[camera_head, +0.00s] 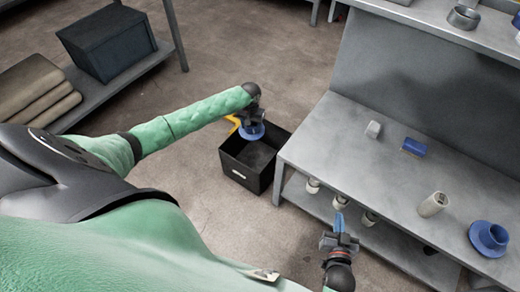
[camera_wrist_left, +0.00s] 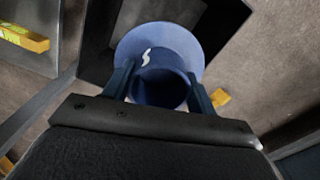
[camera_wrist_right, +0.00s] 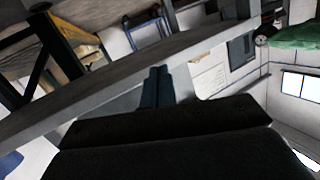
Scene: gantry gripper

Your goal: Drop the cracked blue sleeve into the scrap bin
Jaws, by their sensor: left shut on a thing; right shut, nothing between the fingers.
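The blue flanged sleeve (camera_head: 251,131) is held by my left gripper (camera_head: 253,122), above the black scrap bin (camera_head: 233,170) on the floor. In the left wrist view the sleeve (camera_wrist_left: 160,48) sits between both fingers, with a pale jagged mark on its flange, and the dark bin opening lies behind it. The sleeve is apart from the bin floor as far as I can see. My right gripper (camera_head: 340,222) is shut and empty beside the bench's front edge; its closed fingers show in the right wrist view (camera_wrist_right: 157,88).
The grey bench (camera_head: 345,135) right of the bin carries a grey block (camera_head: 373,129), a blue block (camera_head: 414,147), a beige sleeve (camera_head: 433,204) and another blue flanged sleeve (camera_head: 489,238). Several pale parts stand on its lower shelf. A rack with a dark box (camera_head: 108,43) is at left.

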